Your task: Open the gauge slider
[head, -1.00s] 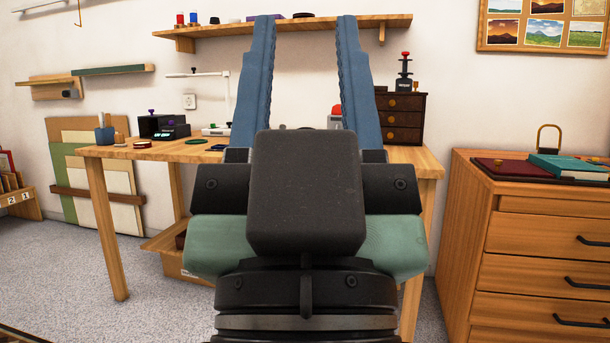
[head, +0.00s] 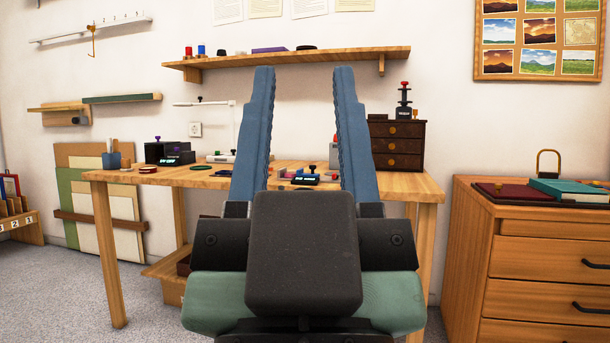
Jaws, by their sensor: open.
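My gripper (head: 303,70) is in the middle of the head view, its two blue fingers pointing up and spread wide, with nothing between the tips. A pale rail (head: 120,24) with small numbers is fixed on the wall at upper left. A brass hooked piece (head: 92,41) hangs from it, well left of my gripper. This may be the gauge and its slider; I cannot tell for sure. A white stand with a horizontal arm (head: 205,103) and a dark knob is at the back of the workbench, also left of my gripper and apart from it.
The wooden workbench (head: 130,176) stands ahead, with small boxes and tools on it. A wall shelf (head: 340,56) runs above it. A small dark drawer unit (head: 397,145) is at its right end. A wooden cabinet (head: 520,240) stands at right. Grey floor (head: 60,290) is clear at left.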

